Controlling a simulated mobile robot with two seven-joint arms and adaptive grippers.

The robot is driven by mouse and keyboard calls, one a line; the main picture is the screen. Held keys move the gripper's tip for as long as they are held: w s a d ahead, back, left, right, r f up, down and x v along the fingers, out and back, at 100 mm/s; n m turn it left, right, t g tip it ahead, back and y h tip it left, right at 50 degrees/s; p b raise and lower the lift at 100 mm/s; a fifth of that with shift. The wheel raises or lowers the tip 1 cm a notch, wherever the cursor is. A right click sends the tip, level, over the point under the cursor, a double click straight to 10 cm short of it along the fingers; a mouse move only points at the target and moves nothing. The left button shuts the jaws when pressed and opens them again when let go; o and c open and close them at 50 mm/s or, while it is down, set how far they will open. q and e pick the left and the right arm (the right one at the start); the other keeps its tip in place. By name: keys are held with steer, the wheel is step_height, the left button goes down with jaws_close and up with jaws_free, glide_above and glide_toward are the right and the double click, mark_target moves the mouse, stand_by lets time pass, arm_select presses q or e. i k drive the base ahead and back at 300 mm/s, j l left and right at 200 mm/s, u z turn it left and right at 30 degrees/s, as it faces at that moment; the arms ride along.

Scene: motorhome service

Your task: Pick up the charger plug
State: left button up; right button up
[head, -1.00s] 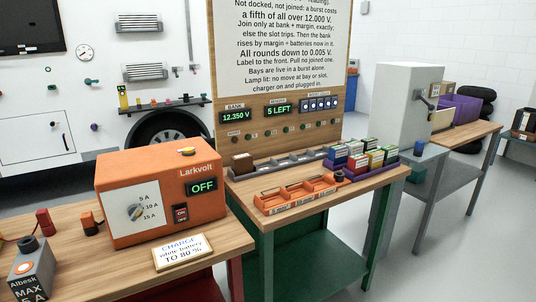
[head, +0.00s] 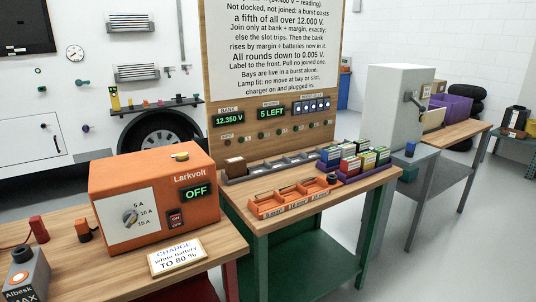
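An orange Larkvolt charger (head: 155,195) stands on the left wooden bench, with a dial, a red switch and a display reading OFF. To its left are a small orange-and-black piece (head: 83,230) and a red piece (head: 39,229) with a red cable. A grey box (head: 27,275) marked Albesk MAX, with a black round top, stands at the lower left corner. I cannot tell which of these, if any, is the charger plug. Neither of my grippers is in view.
A sign (head: 178,257) about charging the white battery lies before the charger. The middle bench holds an orange tray (head: 285,207), a grey slotted rack (head: 270,172) and several batteries (head: 352,160). A grey lever cabinet (head: 390,105) and purple bin (head: 452,107) stand at right.

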mark_target(82, 227)
steer(key=u, duration=1.25)
